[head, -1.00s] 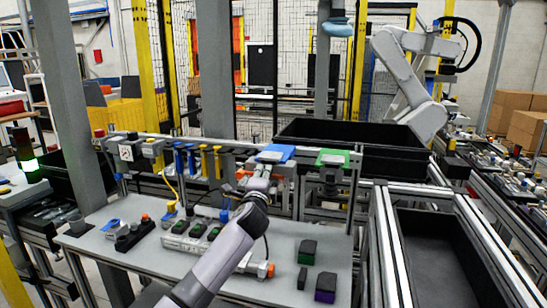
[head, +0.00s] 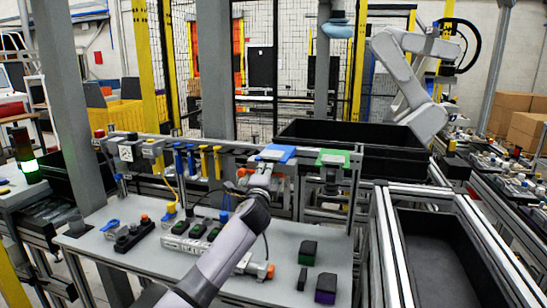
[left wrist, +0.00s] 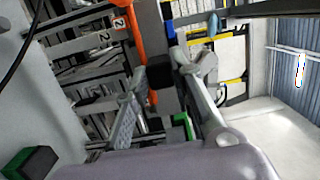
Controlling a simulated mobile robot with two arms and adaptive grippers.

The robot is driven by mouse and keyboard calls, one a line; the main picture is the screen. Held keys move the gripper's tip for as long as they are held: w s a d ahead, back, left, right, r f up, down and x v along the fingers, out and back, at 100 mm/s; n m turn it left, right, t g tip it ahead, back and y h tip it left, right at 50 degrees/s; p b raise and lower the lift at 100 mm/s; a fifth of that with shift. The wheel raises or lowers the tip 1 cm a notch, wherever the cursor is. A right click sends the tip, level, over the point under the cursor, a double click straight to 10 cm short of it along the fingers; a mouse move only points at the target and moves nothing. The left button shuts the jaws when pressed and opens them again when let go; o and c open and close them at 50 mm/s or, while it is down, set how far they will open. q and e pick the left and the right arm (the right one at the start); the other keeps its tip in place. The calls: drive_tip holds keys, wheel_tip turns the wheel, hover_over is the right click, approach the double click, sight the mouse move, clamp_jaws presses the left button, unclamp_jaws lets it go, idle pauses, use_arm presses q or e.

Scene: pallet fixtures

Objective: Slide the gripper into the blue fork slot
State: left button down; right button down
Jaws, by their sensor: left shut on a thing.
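The blue fork slot (head: 276,153) is a blue plate on the raised rail at the back of the bench. My left gripper (head: 260,172) is just in front of and below it. In the left wrist view my left gripper (left wrist: 158,85) has its two fingers on either side of a grey and black part, which I take to be the gripper tool (left wrist: 160,74), and it is shut on it. In the head view my wrist largely hides this tool. I cannot tell whether the tool touches the slot. My right gripper is not in view.
A green fork slot plate (head: 332,158) is to the right on the same rail. Yellow and blue hanging tools (head: 204,160) are to the left. A power strip (head: 190,240) and small dark blocks (head: 308,252) lie on the grey bench (head: 130,270). Black bins stand behind and right.

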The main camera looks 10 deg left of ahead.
use_arm(q)
drive_tip(key=shift+w+r, duration=0.1)
drive_tip(key=shift+r, duration=0.1)
drive_tip(key=shift+w+d+b, duration=0.1)
drive_tip(key=shift+w+b, duration=0.35)
drive_tip(key=shift+w, duration=0.1)
drive_tip(key=shift+f, duration=0.1)
drive_tip(key=c, duration=1.3)
unclamp_jaws()
drive_tip(key=shift+s, duration=0.15)
drive_tip(key=shift+c, duration=0.2)
drive_tip(key=shift+f, duration=0.35)
drive_tip(key=s, duration=0.4)
drive_tip(key=s+d, duration=0.1)
drive_tip(key=s, duration=0.6)
drive_tip(key=shift+s+d, duration=0.3)
drive_tip(key=shift+s, duration=0.1)
drive_tip(key=shift+f, duration=0.1)
